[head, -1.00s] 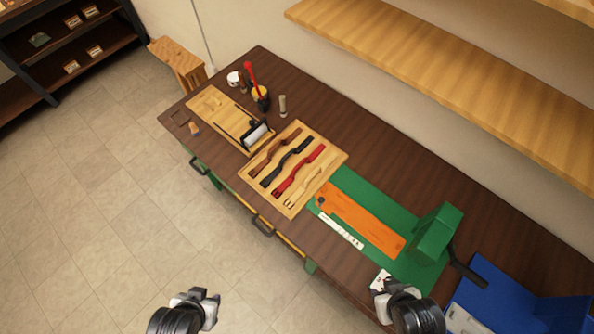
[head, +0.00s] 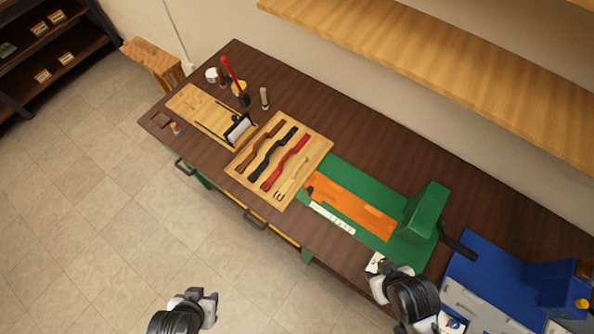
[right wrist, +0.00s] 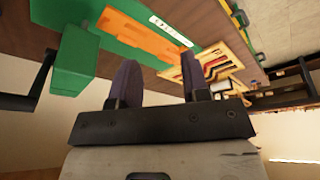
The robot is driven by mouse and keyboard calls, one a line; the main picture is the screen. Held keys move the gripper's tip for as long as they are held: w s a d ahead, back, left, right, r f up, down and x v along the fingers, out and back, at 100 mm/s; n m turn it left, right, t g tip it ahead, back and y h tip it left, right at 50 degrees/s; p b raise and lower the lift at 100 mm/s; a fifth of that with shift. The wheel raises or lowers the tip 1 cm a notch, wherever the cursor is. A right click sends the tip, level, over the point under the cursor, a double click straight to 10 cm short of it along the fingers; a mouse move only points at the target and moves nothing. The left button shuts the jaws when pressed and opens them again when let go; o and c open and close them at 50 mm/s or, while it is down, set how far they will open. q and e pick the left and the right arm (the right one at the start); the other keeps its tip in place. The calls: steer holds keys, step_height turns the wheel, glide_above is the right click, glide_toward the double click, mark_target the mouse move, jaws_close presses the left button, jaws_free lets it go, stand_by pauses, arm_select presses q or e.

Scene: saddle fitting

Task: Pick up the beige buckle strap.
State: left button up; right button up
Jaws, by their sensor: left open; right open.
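The beige buckle strap (head: 293,177) lies on the wooden strap board (head: 241,172) at its right end, beside a red strap (head: 286,162), a black strap (head: 273,153) and a brown strap (head: 260,142). My left gripper (head: 205,297) is open and empty over the floor, in front of the table and well away from the board. My right gripper (head: 376,266) is near the table's front edge, right of the board. In the right wrist view its two dark fingers (right wrist: 160,80) are apart with nothing between them, and the board shows small beyond them.
A green mat (head: 343,172) carries an orange leather piece (head: 350,206), a white ruler (head: 331,218) and a green block-like device (head: 426,211). A blue bin (head: 480,262) stands at right. A tool board (head: 190,101) is at left. A wooden shelf (head: 430,60) overhangs the back.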

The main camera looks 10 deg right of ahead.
steer(key=shift+o, duration=0.6)
